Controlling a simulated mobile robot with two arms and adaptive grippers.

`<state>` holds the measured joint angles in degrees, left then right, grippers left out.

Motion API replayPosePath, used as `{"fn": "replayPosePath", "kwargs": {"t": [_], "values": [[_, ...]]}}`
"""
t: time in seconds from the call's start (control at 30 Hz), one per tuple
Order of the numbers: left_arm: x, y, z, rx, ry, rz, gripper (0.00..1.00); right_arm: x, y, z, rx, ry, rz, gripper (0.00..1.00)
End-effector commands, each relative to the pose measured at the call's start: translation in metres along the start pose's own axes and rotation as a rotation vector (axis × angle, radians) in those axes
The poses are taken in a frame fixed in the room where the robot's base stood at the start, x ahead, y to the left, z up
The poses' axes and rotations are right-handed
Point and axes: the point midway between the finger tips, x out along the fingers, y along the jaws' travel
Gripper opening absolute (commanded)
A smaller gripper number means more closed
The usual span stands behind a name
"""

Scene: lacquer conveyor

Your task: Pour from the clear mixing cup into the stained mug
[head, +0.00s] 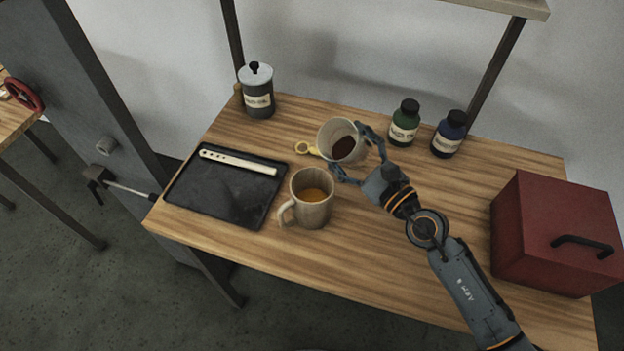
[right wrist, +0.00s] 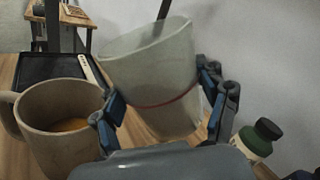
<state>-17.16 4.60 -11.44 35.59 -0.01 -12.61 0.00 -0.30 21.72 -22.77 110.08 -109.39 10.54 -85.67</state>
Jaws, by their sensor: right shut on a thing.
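The clear mixing cup (head: 336,131) is pale and translucent, with dark brown contents inside. My right gripper (head: 357,158) is shut around it and holds it tilted, behind and slightly right of the mug in the head view. In the right wrist view the cup (right wrist: 152,65) has a red line around it and leans between the fingers (right wrist: 165,105). The stained mug (head: 313,208) stands upright on the table with orange-brown liquid in it; it also shows in the right wrist view (right wrist: 62,150), left of the cup. No stream shows between them. My left gripper is not in view.
A black tray (head: 215,200) with a pale perforated strip (head: 238,162) lies left of the mug. A grey canister (head: 258,97), green bottle (head: 404,125) and blue bottle (head: 449,135) stand behind; a red box (head: 545,230) stands right.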

Motion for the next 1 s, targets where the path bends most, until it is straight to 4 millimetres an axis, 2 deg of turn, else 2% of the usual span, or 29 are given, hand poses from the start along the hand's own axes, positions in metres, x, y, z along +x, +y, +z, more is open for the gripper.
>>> {"fn": "replayPosePath", "kwargs": {"t": [0.13,1.0], "values": [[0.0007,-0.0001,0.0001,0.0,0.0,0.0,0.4,0.0004,-0.0025,0.005,-0.061,-0.008,-0.002,0.38],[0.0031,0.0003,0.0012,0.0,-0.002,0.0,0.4,0.0007,-0.0057,0.0114,-0.175,-0.019,-0.001,0.38]]}}
